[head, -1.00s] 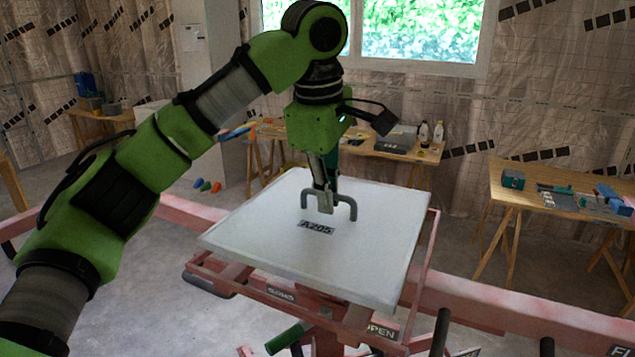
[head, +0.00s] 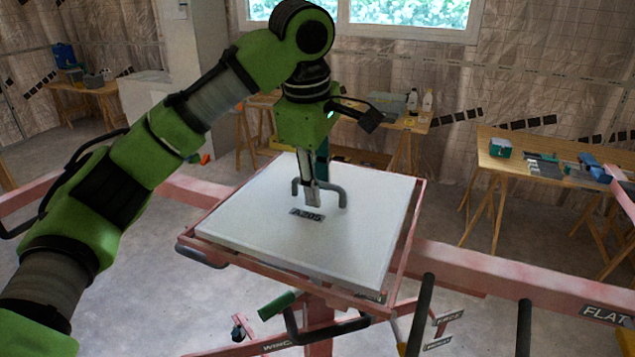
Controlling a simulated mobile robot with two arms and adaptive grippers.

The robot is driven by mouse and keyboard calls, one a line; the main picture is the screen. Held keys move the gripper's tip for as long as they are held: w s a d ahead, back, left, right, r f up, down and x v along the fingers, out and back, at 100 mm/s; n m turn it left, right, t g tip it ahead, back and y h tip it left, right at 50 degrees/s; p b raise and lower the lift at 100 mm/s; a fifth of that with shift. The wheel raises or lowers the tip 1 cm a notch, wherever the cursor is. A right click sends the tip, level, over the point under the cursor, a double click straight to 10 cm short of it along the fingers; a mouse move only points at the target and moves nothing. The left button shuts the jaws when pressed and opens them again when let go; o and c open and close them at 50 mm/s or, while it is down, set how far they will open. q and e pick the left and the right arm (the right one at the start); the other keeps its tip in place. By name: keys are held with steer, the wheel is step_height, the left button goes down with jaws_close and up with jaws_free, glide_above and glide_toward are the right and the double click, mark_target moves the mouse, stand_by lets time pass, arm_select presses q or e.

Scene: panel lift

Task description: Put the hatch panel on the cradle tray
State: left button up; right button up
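The hatch panel (head: 250,222) is a flat white square plate with a grey bar handle (head: 342,196) and a dark label reading A205. It lies level within the red frame of the cradle tray (head: 408,235), whose rim shows along its right, front and left edges. No clear gap shows between panel and tray. My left gripper (head: 312,196) points down at the middle of the panel, its fingers closed on the handle's crossbar. The fingers hide part of the handle. My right gripper is not in view.
A red beam (head: 480,270) runs behind the tray to the right, with a FLAT label. Dark upright handles (head: 421,310) and a green-gripped lever (head: 277,305) stand in front. Wooden tables with tools (head: 545,165) stand farther back.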

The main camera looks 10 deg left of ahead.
mark_target(312, 209)
arm_select(q)
steer(key=shift+r, duration=0.1)
step_height(312, 209, up, 12)
steer(key=s+b, duration=0.1)
steer(key=s, duration=0.1)
steer(key=shift+s+a+b, duration=0.15)
steer(key=shift+a+b, duration=0.1)
steer(key=shift+b, duration=0.05)
steer(key=shift+f, duration=0.2)
